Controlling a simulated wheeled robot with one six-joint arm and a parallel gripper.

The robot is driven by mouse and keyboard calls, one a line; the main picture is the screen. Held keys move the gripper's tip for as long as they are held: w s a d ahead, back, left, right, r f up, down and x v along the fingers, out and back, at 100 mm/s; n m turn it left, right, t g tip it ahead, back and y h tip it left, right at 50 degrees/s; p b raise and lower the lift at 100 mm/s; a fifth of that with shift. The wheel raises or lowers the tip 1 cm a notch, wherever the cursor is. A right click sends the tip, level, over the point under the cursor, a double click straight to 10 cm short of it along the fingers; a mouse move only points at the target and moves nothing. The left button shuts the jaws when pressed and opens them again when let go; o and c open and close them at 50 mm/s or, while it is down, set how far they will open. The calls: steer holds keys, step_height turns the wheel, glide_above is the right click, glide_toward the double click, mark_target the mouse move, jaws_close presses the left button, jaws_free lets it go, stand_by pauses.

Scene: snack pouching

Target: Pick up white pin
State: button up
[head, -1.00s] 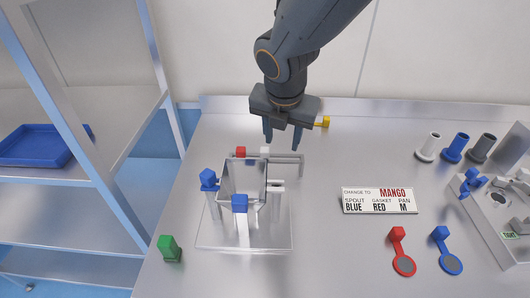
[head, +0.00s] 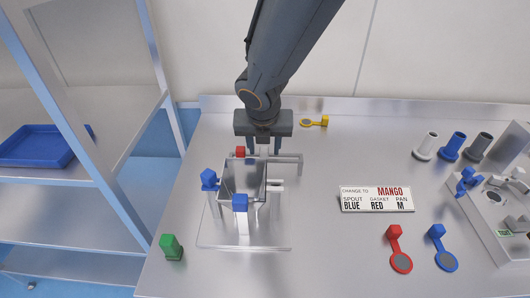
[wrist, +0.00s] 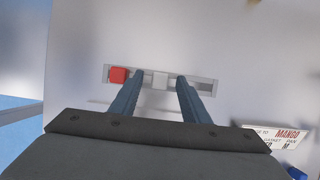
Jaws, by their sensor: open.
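The white pin (wrist: 160,79) is a small pale block on a metal rail behind the hopper stand, beside the red pin (wrist: 118,74). In the wrist view my gripper (wrist: 159,83) is open, with one finger on each side of the white pin and a gap on both sides. In the head view my gripper (head: 264,147) is over the rail, and the white pin (head: 264,150) shows between the fingers, partly hidden. I cannot tell how far the fingertips are above the rail.
The hopper stand (head: 215,243) has blue-topped posts in front of the rail. A yellow gasket (head: 308,123) lies behind to the right. A sign (head: 377,199), a red gasket (head: 399,249) and a blue gasket (head: 443,247) lie right. A green block (head: 171,247) stands front left.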

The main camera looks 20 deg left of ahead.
mark_target(264, 151)
jaws_close()
stand_by(0.3)
step_height(264, 151, up, 10)
stand_by(0.5)
